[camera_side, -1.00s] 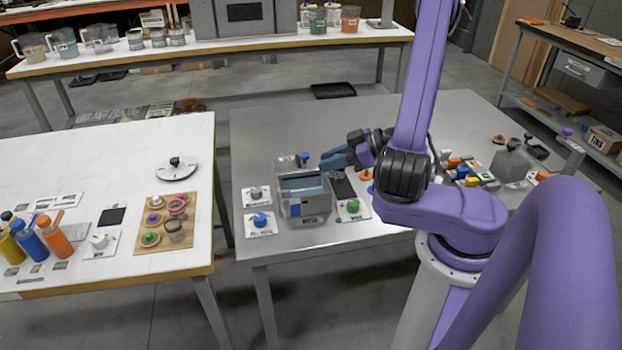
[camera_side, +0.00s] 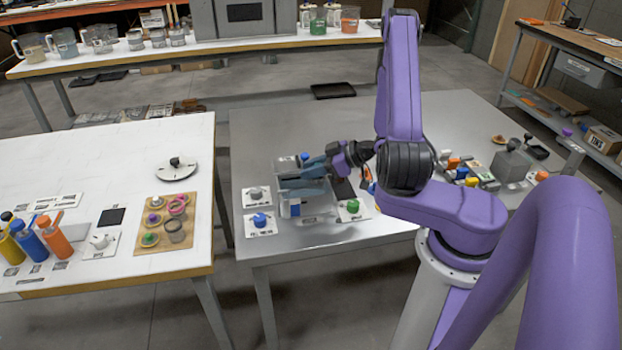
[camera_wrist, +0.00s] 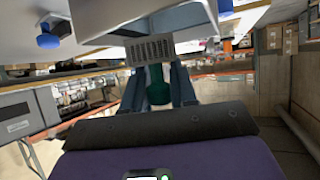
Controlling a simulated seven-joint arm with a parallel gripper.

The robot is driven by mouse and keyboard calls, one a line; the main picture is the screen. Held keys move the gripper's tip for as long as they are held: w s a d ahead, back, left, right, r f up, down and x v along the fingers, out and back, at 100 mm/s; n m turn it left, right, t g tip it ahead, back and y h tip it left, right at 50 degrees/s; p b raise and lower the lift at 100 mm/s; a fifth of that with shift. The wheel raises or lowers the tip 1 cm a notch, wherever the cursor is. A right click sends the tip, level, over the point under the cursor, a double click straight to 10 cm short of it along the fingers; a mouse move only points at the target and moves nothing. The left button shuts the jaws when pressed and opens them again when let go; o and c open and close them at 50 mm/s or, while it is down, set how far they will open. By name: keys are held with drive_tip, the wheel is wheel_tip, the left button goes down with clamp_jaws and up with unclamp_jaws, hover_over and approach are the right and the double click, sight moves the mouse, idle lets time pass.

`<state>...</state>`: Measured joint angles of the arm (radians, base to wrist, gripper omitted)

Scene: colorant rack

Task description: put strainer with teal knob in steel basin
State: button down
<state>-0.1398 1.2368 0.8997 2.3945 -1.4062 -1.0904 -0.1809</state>
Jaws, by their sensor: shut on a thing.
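My gripper (camera_side: 312,169) is shut on the teal knob (camera_wrist: 157,86) of the strainer, with the knob between its two blue-grey fingers. The strainer's slotted grey plate (camera_wrist: 151,50) shows just beyond the fingertips in the wrist view. I cannot make it out in the side view. The steel basin (camera_side: 303,203) is a grey box near the front left of the metal table. My fingers are over its back right part in the side view. The basin wall (camera_wrist: 120,16) lies just beyond the strainer in the wrist view. I cannot tell whether they touch.
The white table (camera_side: 80,160) stands farther left. Several small coloured items sit behind my arm at the right.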

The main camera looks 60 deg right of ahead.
drive_tip(key=shift+w+f, duration=0.15)
drive_tip(key=shift+f, duration=0.8)
drive_tip(key=shift+w+f, duration=0.15)
drive_tip(key=shift+f, duration=0.75)
drive_tip(key=shift+f, duration=0.6)
drive_tip(key=c, duration=1.2)
unclamp_jaws()
drive_tip(key=shift+o, duration=0.2)
